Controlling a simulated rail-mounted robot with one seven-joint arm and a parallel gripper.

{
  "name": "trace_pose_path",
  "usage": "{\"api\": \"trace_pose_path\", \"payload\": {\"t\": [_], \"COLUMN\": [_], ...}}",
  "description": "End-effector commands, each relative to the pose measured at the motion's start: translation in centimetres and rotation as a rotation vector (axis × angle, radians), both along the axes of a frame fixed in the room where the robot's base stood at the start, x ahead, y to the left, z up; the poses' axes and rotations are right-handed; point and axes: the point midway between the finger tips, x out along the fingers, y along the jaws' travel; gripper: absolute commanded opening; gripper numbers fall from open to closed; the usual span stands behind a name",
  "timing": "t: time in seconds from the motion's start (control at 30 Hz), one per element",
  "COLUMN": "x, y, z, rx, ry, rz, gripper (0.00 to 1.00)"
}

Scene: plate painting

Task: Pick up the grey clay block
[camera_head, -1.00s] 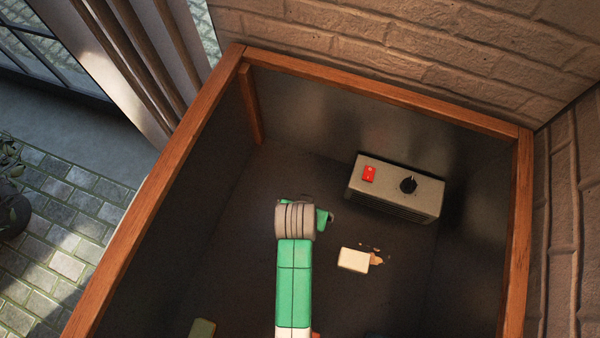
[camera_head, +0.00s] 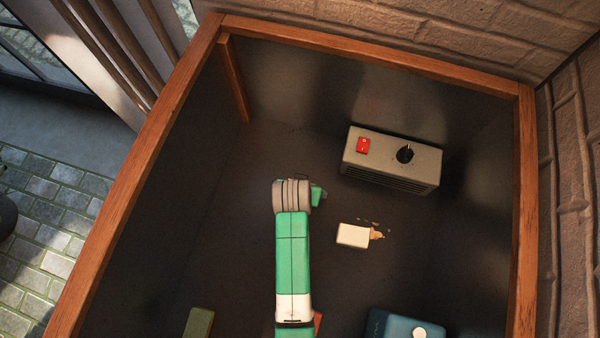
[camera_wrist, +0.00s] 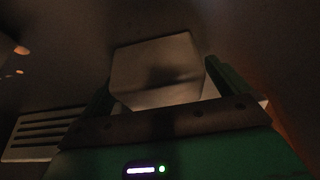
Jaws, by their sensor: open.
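A pale grey block (camera_wrist: 150,62), apparently the clay block, lies on the dark floor in the wrist view. My gripper (camera_wrist: 160,82) is open, with one green finger on each side of it. The picture is too dark to tell whether the fingers touch the block. In the head view my gripper (camera_head: 318,196) is at the end of the green and white arm, low in the middle of the box, and mostly hidden by the wrist. The grey block is hidden there.
A cream block (camera_head: 353,235) lies right of my gripper, with orange crumbs beside it. A grey vented unit (camera_head: 392,160) with a red switch stands behind. A green block (camera_head: 199,322) and a blue object (camera_head: 405,327) are near the front. Wooden-framed walls (camera_head: 370,57) enclose the space.

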Motion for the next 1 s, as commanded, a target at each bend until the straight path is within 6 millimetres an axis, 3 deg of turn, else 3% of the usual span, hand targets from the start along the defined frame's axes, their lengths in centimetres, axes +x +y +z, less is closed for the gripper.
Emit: {"api": "trace_pose_path", "payload": {"t": [0.03, 0.33, 0.67, 0.93, 1.0], "x": [0.0, 0.0, 0.1, 0.1, -1.5], "y": [0.0, 0.0, 0.0, 0.0, 0.3], "z": [0.0, 0.0, 0.8, 4.4, 4.0], "rx": [0.0, 0.0, 0.0, 0.0, -0.001], "ry": [0.0, 0.0, -0.003, -0.004, 0.001], "rz": [0.0, 0.0, 0.0, 0.001, 0.003], "gripper": [0.96, 0.39, 0.39, 0.39, 0.39]}}
